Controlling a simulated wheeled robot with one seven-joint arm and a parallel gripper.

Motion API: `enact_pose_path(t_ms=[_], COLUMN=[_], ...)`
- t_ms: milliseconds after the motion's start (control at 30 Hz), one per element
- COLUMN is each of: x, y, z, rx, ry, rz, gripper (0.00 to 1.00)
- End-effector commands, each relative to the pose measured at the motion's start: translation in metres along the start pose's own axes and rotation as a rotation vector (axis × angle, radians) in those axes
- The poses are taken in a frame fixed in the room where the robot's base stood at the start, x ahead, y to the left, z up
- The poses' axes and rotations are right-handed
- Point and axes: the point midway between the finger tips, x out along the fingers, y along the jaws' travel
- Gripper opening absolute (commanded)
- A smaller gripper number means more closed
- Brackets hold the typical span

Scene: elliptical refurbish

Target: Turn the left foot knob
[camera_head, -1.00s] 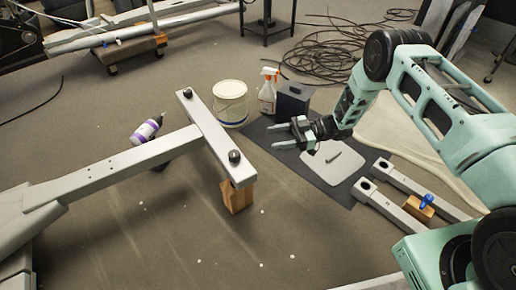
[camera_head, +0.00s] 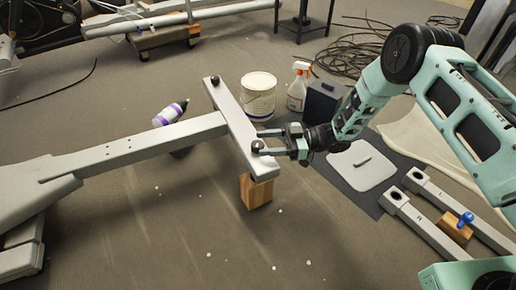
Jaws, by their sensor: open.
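The grey foot crossbar (camera_head: 235,122) of the elliptical frame has a black knob at each end. The far knob (camera_head: 214,80) is at its upper left end, clear of the gripper. The near knob (camera_head: 257,147) is at its lower right end. My gripper (camera_head: 259,142) is open and reaches in from the right, its fingers pointing left at the near knob. One finger shows beyond the knob and the other is beside or over it. I cannot tell whether they touch it. The frame's long grey beam (camera_head: 150,145) meets the crossbar from the left.
A wooden block (camera_head: 255,191) stands under the crossbar's near end. Behind are a white bucket (camera_head: 259,96), a spray bottle (camera_head: 298,88) and a dark box (camera_head: 323,101). A purple-white bottle (camera_head: 169,115) lies by the beam. A mat holds a pale plate (camera_head: 362,167).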

Motion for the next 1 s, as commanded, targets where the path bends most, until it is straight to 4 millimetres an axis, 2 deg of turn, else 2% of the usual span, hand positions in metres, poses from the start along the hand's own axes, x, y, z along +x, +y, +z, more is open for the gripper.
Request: enact_pose_path(t_ms=[100, 200, 567, 600, 733, 1000], x=[0.017, 0.024, 0.029, 0.029, 0.029, 0.029], y=[0.000, 0.000, 0.000, 0.000, 0.000, 0.000], z=[0.002, 0.002, 0.000, 0.000, 0.000, -0.001], rx=[0.000, 0.000, 0.001, 0.001, 0.001, 0.002], ry=[0.001, 0.000, 0.000, 0.000, 0.000, 0.001], rz=[-0.002, 0.000, 0.000, 0.000, 0.000, 0.014], gripper=[0.55, 0.55, 0.55, 0.50, 0.14, 0.12])
